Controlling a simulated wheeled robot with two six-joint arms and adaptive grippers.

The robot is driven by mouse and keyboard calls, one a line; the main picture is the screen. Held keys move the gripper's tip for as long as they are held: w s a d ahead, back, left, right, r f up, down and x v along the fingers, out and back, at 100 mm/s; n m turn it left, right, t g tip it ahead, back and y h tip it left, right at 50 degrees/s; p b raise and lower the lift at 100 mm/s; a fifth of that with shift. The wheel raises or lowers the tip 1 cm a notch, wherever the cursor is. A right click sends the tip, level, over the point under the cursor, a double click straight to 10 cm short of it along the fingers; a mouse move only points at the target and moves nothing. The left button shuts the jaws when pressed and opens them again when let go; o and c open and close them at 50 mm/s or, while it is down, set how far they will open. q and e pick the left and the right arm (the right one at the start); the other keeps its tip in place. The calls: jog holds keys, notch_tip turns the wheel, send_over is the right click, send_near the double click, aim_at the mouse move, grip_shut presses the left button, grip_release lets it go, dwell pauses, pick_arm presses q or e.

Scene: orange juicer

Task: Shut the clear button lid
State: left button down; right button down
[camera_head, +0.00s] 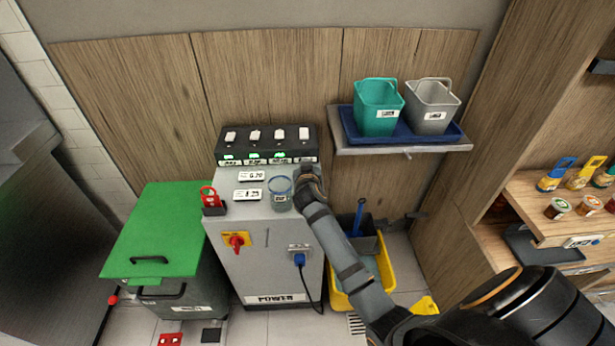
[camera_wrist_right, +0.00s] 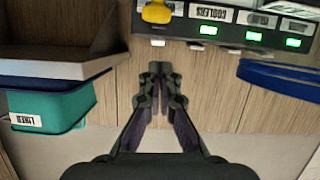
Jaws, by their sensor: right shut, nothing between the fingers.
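A dark control box (camera_head: 224,148) stands on the back of the grey power cabinet (camera_head: 262,275). It has several white switches on top and green lit displays on its front. My right gripper (camera_head: 309,172) is at the box's front right corner, its fingers hard to make out there. In the right wrist view my right gripper (camera_wrist_right: 160,70) is shut and empty, with its tips apart from the box's labelled front (camera_wrist_right: 230,32). A yellow button-like part (camera_wrist_right: 157,13) shows at the top of that view. I cannot make out the clear lid in either view. My left gripper is not in view.
A clear jug with a blue rim (camera_head: 279,192) stands on the cabinet, left of my right gripper. A shelf (camera_head: 400,151) with teal (camera_head: 378,100) and grey (camera_head: 431,108) buckets is to the right.

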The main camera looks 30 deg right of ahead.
jog(key=f+b+v, duration=0.1)
jog(key=v, duration=0.9)
jog(key=shift+s+a+f, duration=0.1)
jog(key=shift+s, duration=0.05)
